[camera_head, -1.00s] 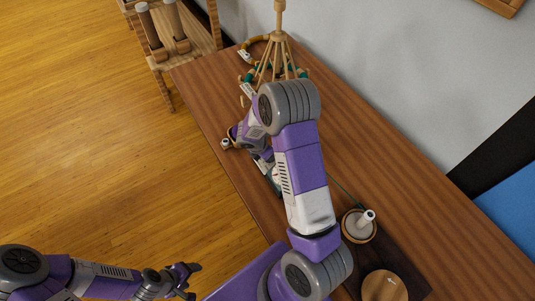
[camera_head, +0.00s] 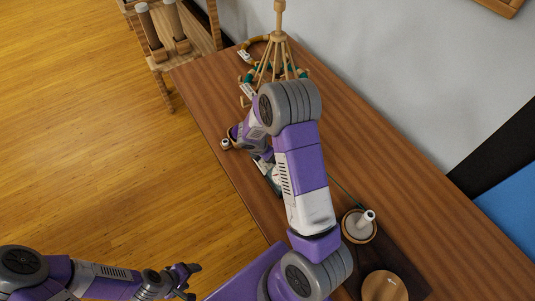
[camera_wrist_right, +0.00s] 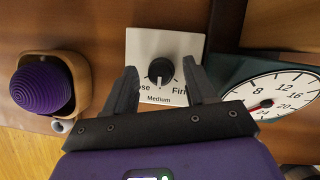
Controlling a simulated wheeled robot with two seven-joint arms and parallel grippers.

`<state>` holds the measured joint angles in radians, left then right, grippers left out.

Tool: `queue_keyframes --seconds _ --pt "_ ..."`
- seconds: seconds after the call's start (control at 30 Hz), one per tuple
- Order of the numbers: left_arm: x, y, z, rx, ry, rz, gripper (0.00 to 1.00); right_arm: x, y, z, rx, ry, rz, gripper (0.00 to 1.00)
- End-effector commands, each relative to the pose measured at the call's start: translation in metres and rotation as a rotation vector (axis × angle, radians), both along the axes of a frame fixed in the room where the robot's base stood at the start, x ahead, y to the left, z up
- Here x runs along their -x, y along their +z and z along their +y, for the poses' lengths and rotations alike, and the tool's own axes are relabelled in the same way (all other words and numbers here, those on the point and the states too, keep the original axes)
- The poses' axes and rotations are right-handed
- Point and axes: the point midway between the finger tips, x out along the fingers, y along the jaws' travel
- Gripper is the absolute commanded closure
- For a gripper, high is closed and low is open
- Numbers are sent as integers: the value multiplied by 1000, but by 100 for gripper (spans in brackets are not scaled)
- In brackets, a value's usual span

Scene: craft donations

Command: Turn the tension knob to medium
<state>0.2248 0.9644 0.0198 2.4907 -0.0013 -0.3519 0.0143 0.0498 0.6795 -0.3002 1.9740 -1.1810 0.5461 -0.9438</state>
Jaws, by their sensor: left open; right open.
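The tension knob (camera_wrist_right: 160,71) is a round black dial on a white plate (camera_wrist_right: 143,45) in the right wrist view. A pale mark on the knob points down towards the word "Medium". "Firm" is at the right, and the left label is partly hidden by a finger. My right gripper (camera_wrist_right: 160,88) is open, with one finger on each side of the knob and small gaps showing. In the head view my right arm hides the knob. My left gripper (camera_head: 189,281) is open and empty over the floor, away from the table.
A purple yarn ball (camera_wrist_right: 42,86) sits in a wooden holder left of the plate. A round scale dial (camera_wrist_right: 277,93) stands close on the right. In the head view, a wooden yarn winder (camera_head: 278,60) stands at the table's far end, and a cone holder (camera_head: 359,226) is nearer.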

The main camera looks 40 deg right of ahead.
Motion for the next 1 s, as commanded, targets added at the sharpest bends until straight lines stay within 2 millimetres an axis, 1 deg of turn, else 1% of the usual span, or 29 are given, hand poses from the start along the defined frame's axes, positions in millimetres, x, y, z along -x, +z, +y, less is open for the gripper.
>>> queue_keyframes --seconds 0.07,0.17,0.4,0.53,0.7,1.0 --pt "0 1 0 0 0 0 34 0 2 1 0 0 0 44" --pt "0 4 0 0 0 0 34 0 11 4 0 1 -3 44" --pt "0 16 0 0 0 0 34 2 50 19 0 1 -3 44" --pt "0 19 0 0 0 0 34 3 64 26 0 2 -2 44" --pt "0 20 0 0 0 0 34 5 70 29 0 0 0 44" --pt "0 20 0 0 0 0 34 4 70 29 0 0 0 44"
